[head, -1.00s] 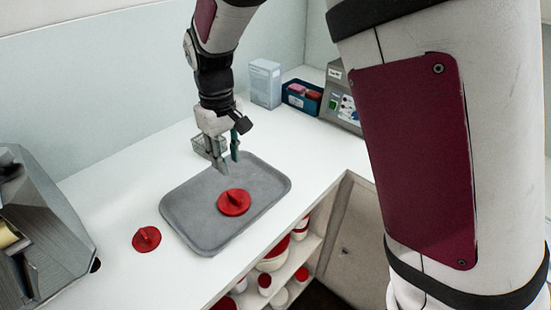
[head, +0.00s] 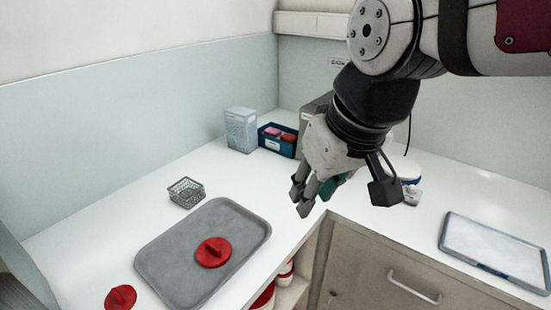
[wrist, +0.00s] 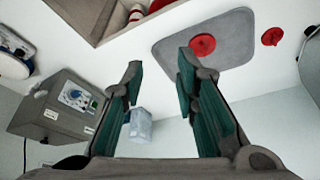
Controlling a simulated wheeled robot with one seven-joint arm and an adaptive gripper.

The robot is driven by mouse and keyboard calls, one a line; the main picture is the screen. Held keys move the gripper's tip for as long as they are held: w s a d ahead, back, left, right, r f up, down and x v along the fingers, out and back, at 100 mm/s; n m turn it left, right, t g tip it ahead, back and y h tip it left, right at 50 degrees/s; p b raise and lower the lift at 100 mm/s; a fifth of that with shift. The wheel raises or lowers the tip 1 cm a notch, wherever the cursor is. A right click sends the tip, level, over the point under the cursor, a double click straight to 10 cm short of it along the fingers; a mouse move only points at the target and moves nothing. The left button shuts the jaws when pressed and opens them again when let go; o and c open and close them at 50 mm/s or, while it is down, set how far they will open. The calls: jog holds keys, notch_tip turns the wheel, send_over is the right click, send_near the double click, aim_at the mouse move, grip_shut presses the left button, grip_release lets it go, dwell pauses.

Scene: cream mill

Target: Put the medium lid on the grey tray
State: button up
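A red lid with a raised grip (head: 213,252) lies on the grey tray (head: 170,262). A second red lid (head: 120,298) lies on the white counter, left of the tray. The lid on the tray looks slightly larger; the frames do not label which is medium. My gripper (head: 314,199) is in the air to the right of the tray, above the counter edge. In the wrist view its fingers (wrist: 160,62) are spread apart with nothing between them. The wrist view also shows the tray (wrist: 232,38), the lid on it (wrist: 202,46) and the other lid (wrist: 272,37).
A wire basket (head: 186,193) stands behind the tray. A pale box (head: 241,130) and a blue bin (head: 270,140) stand farther back. A grey device (wrist: 62,105) with a panel is nearby. A light tray (head: 497,250) lies on the right counter. Shelves hold containers below the counter.

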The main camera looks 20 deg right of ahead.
jog(key=shift+m+t+h, duration=0.3)
jog(key=shift+m+t, duration=0.2)
jog(key=shift+m, duration=0.1)
jog(key=s, duration=0.1)
jog(key=s+d, duration=0.1)
jog(key=s, duration=0.1)
jog(key=s+d, duration=0.1)
jog(key=shift+s+f, duration=0.25)
